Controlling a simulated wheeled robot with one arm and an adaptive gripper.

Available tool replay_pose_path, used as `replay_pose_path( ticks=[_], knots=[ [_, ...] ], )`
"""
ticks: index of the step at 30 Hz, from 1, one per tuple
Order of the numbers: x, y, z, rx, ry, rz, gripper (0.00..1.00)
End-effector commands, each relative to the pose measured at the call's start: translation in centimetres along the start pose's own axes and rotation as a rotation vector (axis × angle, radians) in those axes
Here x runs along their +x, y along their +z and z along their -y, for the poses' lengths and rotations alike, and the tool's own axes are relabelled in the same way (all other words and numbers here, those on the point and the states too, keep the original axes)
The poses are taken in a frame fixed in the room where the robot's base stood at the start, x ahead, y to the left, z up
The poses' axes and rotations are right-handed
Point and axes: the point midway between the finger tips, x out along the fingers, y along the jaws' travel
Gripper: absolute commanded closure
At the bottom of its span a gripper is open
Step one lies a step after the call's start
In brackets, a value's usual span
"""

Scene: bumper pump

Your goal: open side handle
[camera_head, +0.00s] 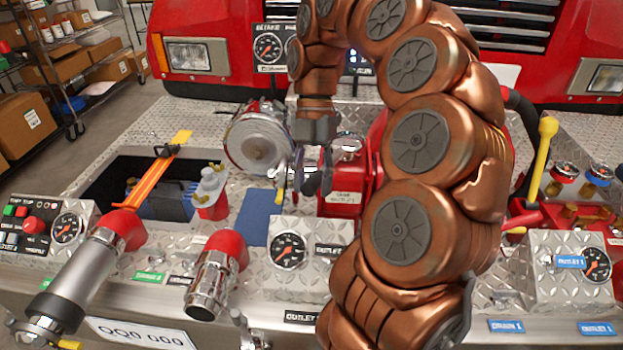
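My gripper (313,180) points down at the middle of the bumper pump, just right of the round silver pump cap (257,140). Its dark fingers are small and partly lost against the metal behind, so I cannot tell whether they are open or shut, or touching anything. A small yellow-tipped lever (279,196) shows just left of the fingers. A long yellow handle (541,158) stands upright, slightly tilted, at the right side, well apart from my gripper. Which of these is the side handle is not clear from this view. My copper arm hides much of the centre right.
A red valve body (347,185) is beside the gripper. Gauges (288,250), red-and-silver outlets (215,275) and an open bin with tools (160,195) fill the left and front. The red truck front (240,65) rises behind. Shelves with boxes (75,60) stand far left.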

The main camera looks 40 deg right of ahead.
Motion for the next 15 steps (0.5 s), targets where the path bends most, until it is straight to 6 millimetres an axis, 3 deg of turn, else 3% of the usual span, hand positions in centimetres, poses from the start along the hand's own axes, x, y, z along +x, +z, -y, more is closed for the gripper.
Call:
replay_pose_path(
  ticks=[3,15],
  knots=[
    [0.02,-0.04,-0.08,-0.001,0.001,-0.001,0.44],
    [0.04,-0.06,-0.15,-0.001,0.002,-0.002,0.44]
  ],
)
